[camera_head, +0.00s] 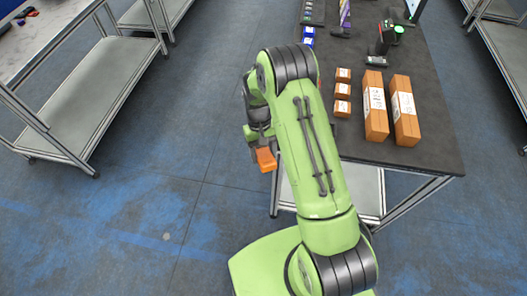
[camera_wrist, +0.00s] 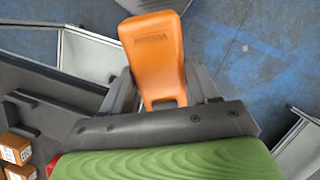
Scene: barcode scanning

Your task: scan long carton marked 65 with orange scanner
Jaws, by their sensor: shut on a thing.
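My gripper (camera_head: 257,145) is shut on the orange scanner (camera_head: 266,160). It holds the scanner out over the open floor, left of the dark table. In the wrist view the orange scanner (camera_wrist: 152,52) stands up between the two grey fingers of my gripper (camera_wrist: 164,95). Two long cartons stand side by side on the table: a left long carton (camera_head: 376,125) and a right long carton (camera_head: 406,128), both brown with white labels. The numbers on the labels are too small to read, so I cannot tell which one is marked 65.
The dark table (camera_head: 436,105) holds several small brown boxes (camera_head: 342,90) left of the long cartons. Farther back are blue-and-white boxes (camera_head: 308,37) and a dark device with a green light (camera_head: 384,42). A metal rack (camera_head: 95,95) stands at the left. Blue floor (camera_head: 140,200) between is clear.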

